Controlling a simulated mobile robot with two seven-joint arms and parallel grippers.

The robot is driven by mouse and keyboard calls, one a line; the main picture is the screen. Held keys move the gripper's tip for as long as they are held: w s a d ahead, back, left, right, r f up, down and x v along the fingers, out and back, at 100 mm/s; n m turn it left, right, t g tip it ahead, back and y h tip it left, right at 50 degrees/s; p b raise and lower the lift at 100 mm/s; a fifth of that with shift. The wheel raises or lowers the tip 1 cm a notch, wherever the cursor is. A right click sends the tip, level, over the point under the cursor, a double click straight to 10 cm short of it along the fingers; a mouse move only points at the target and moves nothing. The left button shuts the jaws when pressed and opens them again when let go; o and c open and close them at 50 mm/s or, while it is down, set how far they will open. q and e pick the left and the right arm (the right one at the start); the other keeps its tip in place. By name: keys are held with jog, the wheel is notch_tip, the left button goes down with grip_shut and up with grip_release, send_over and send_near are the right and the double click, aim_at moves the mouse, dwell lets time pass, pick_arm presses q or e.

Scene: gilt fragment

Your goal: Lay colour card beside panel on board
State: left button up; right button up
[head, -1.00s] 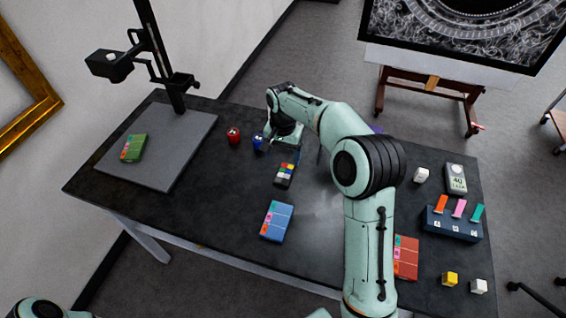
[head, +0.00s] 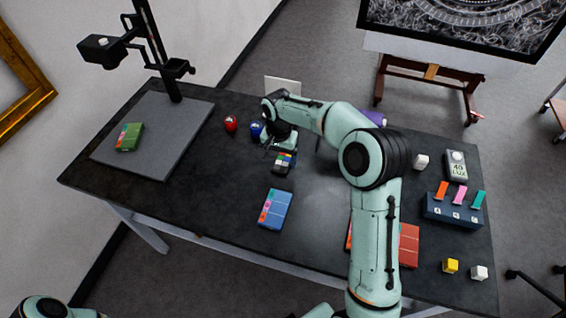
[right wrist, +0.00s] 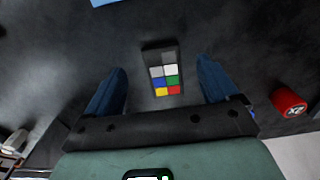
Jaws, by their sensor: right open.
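The colour card (head: 285,160), a small dark card with coloured squares, lies on the black table, partly hidden by my right gripper in the head view. My right gripper (head: 281,147) is open above it. In the right wrist view the card (right wrist: 163,76) sits between the two blue fingers of the gripper (right wrist: 161,67), apart from both. The green panel (head: 130,137) lies on the grey board (head: 180,150) at the table's left end. There is bare board to its right. My left gripper is not in view.
Red (head: 231,124) and blue (head: 256,130) small items stand between board and card. A blue panel (head: 275,209) lies nearer the front, a red one (head: 408,245) partly behind my right arm. The copy-stand column (head: 160,50) rises from the board's back.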

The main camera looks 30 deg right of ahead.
aim_at(279, 171)
notch_tip(279, 171, down, 5)
jog(key=shift+a+f, duration=0.1)
jog(key=shift+f, duration=0.05)
jog(key=c, duration=1.2)
jog(key=shift+c, duration=0.2)
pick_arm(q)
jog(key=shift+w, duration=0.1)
pick_arm(e)
jog(key=shift+r, duration=0.2)
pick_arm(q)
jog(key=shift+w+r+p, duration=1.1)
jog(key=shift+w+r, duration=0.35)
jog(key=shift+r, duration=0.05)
pick_arm(e)
notch_tip(279, 171, up, 20)
jog(key=shift+f, duration=0.15)
